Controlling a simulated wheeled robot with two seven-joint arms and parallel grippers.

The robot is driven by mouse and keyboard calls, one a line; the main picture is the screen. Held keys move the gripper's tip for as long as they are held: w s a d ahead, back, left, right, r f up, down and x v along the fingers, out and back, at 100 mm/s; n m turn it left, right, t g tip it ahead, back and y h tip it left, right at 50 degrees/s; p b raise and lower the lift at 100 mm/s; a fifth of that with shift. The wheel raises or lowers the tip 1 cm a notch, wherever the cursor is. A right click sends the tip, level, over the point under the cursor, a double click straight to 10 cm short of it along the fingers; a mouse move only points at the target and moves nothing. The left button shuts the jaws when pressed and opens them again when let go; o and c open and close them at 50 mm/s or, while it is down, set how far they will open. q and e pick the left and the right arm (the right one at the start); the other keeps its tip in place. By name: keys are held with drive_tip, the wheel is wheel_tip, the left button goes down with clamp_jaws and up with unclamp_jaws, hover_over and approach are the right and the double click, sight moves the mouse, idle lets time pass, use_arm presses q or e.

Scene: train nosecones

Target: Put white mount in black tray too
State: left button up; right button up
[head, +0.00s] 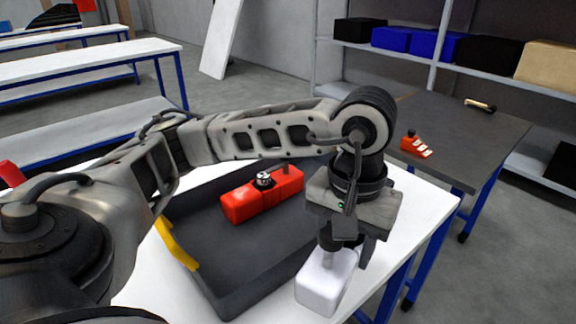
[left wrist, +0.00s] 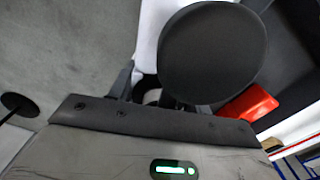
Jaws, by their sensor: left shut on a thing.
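The white mount (head: 327,282) is a rounded white block at the right of the black tray (head: 222,292), over the white table. My left gripper (head: 345,243) points down over it and is shut on its upper part. The fingers partly hide the grip, and I cannot tell whether the block touches the table. A red mount (head: 262,197) with a dark round knob lies inside the tray; red also shows in the left wrist view (left wrist: 250,103). A large dark disc blocks much of that wrist view. My right gripper is not in view.
A yellow piece (head: 175,245) is at the tray's left edge. The tray has bare floor around the red mount. A dark table (head: 440,140) at the right holds a red object (head: 416,147) and a hammer-like tool (head: 480,105). Shelves with bins stand behind.

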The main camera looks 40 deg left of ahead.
use_arm(q)
drive_tip(key=s+a+r+n+b, duration=0.2)
drive_tip(key=s+a+n+b, duration=0.3)
drive_tip(key=n, duration=1.1)
drive_tip(key=s+a+r+n+b, duration=0.25)
drive_tip(key=a+n, duration=0.35)
drive_tip(key=n, duration=0.9)
drive_tip(key=n+b, duration=0.1)
hover_over(300, 231)
drive_tip(key=s, duration=0.1)
wheel_tip(300, 231, down, 9)
drive_tip(key=shift+d+r, duration=0.1)
drive_tip(key=shift+w+f, duration=0.1)
drive_tip(key=shift+f, duration=0.1)
drive_tip(key=f, duration=0.3)
drive_tip(key=shift+w+f+b, duration=0.15)
drive_tip(key=shift+w+b, duration=0.15)
drive_tip(key=shift+w, duration=0.1)
drive_tip(key=shift+f, duration=0.35)
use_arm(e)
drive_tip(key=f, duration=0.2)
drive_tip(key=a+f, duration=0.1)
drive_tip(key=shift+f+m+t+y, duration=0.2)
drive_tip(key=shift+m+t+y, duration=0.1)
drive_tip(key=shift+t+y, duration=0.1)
use_arm(q)
drive_tip(key=shift+f, duration=0.1)
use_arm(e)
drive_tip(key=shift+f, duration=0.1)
